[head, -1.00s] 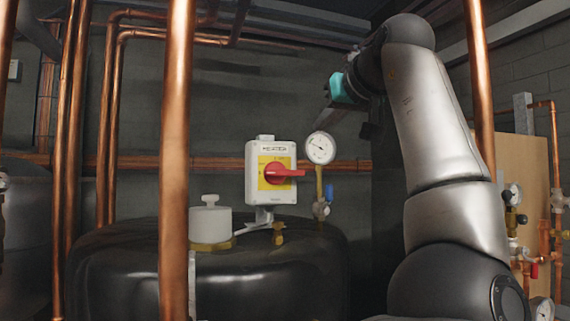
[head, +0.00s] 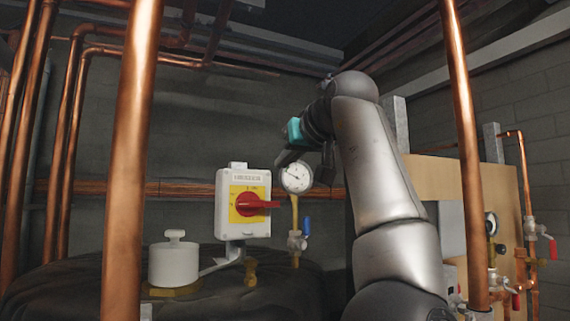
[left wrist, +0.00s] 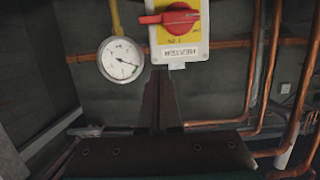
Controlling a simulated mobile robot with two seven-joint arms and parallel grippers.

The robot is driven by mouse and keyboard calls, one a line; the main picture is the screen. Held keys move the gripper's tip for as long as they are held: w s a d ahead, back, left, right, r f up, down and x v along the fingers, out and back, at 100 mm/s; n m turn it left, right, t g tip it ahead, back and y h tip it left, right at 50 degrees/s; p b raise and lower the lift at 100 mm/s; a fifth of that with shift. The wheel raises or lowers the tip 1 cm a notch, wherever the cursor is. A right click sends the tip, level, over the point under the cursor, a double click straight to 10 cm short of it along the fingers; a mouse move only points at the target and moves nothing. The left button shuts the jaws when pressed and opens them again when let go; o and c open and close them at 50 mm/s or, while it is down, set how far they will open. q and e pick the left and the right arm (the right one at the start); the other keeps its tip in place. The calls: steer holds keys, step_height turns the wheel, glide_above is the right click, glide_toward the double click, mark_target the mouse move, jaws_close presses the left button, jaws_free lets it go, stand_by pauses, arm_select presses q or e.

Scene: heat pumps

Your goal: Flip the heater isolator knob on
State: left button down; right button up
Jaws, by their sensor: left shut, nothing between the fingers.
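The heater isolator (head: 242,178) is a pale box with a yellow plate and a red knob (head: 256,204). The knob's handle points right in the head view. My left gripper (head: 283,160) is up and to the right of the knob, beside the gauge, apart from the knob. Its fingers (left wrist: 160,75) are shut and empty, and point toward the isolator's label end. My right gripper is not in view.
A round gauge (head: 297,177) with a blue-handled valve (head: 305,226) stands right of the isolator. A copper pipe (head: 131,160) rises at left in front, another (head: 462,150) at right. A black tank (head: 60,290) with a white cap (head: 174,262) lies below.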

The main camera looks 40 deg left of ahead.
arm_select(q)
steer(key=p, duration=0.2)
glide_above(258, 204)
steer(key=w+d, duration=0.2)
steer(key=shift+s+f, duration=0.1)
steer(key=shift+f, duration=0.7)
step_height(258, 204, down, 3)
steer(key=shift+d+r, duration=0.1)
steer(key=shift+r, duration=0.1)
steer(key=shift+d+f, duration=0.2)
steer(key=shift+f, duration=0.35)
steer(key=shift+a+f, duration=0.15)
steer(key=shift+f, duration=0.15)
